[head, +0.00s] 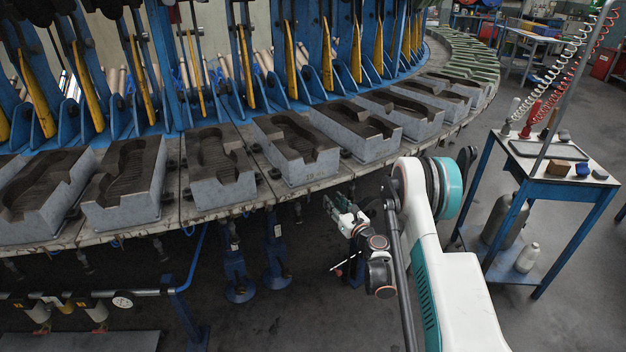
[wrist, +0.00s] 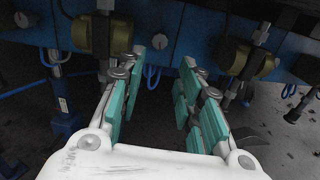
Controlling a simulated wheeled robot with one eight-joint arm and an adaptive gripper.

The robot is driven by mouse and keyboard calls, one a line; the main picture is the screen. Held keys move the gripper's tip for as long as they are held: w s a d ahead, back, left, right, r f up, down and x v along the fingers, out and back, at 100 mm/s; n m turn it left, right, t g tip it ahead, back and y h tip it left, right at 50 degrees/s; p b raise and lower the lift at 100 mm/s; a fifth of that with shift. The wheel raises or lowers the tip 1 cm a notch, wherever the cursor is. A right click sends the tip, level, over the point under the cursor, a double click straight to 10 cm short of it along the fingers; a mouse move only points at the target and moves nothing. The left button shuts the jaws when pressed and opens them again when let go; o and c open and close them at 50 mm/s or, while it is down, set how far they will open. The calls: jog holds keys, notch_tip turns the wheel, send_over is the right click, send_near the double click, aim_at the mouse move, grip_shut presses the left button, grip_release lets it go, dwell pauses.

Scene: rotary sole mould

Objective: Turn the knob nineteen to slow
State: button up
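My gripper (wrist: 162,68) is open, its two teal-padded fingers spread with nothing between them. In the head view my gripper (head: 345,212) is below the rim of the rotary mould table (head: 225,212). The wrist view shows a dark blue panel (wrist: 185,25) ahead of the fingertips. A small round grey knob-like part (wrist: 159,41) is on it, just beyond the gap between the fingers and apart from them. Another round grey part (wrist: 53,55) is at the left. No number or slow marking is readable, so I cannot tell which is knob nineteen.
Brass-coloured cylinders (wrist: 95,33) flank the grey part, the right one (wrist: 247,60) close to the right finger. Grey sole moulds (head: 295,148) line the table above. A blue trolley (head: 550,188) with bottles stands at the right.

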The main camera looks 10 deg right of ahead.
jog(key=b+x, duration=0.1)
jog(key=x, duration=1.2)
jog(key=shift+w+a+r, duration=0.1)
jog(key=shift+w, duration=0.05)
grip_shut()
